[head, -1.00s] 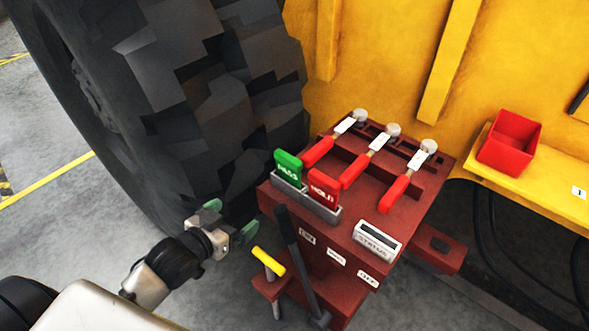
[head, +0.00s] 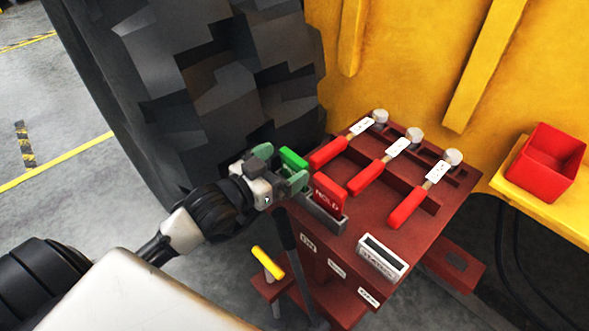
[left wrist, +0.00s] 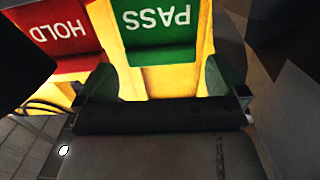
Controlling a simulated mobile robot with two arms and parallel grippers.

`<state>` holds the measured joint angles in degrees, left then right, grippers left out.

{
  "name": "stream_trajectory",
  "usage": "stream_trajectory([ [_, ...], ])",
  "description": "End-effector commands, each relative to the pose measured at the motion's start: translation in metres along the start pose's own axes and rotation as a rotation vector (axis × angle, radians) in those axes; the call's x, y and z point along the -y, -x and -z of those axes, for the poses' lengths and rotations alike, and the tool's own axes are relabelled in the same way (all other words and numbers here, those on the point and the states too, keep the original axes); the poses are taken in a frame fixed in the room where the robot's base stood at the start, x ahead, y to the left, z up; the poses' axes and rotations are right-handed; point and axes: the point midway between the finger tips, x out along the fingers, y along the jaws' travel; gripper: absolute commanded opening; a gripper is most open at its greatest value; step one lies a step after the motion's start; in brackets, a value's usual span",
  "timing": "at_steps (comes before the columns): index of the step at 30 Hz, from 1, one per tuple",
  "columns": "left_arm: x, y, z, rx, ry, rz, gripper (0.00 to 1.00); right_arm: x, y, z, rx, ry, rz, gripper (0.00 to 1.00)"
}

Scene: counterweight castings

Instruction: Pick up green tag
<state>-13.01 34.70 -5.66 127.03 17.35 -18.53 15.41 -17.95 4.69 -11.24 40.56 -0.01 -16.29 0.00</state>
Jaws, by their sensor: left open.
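The green tag (head: 293,157) stands in the grey slotted holder (head: 325,213) on the red-brown stand, partly hidden by my left gripper (head: 280,168). In the left wrist view the green tag (left wrist: 158,35) reads PASS upside down. My left gripper (left wrist: 160,80) is open there, one green-padded finger toward each side of the tag's lower edge. I cannot tell whether they touch it. The red HOLD tag (head: 329,192) stands beside it in the same holder and also shows in the left wrist view (left wrist: 60,32). My right gripper is not in view.
Red-handled levers (head: 373,178) lie on the stand (head: 355,220) behind the tags. A STATUS slot box (head: 382,257) is at its front. A yellow T-handle (head: 268,262) is below my gripper. A large tyre (head: 210,80) rises behind. A red bin (head: 545,165) is at right.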

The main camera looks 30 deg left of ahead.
Motion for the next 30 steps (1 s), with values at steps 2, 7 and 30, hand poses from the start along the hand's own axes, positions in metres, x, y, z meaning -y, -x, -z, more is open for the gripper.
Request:
stream_trajectory([
  [2, 0.0, -0.004, 0.0, 0.0, 0.0, 0.0, 1.0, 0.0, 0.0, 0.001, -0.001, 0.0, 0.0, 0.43],
  [7, 0.001, -0.02, -0.001, -0.001, 0.0, 0.0, 1.0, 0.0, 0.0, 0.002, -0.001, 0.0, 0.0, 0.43],
  [30, 0.001, -0.055, -0.002, 0.002, -0.001, 0.0, 0.66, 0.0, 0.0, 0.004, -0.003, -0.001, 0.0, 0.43],
])
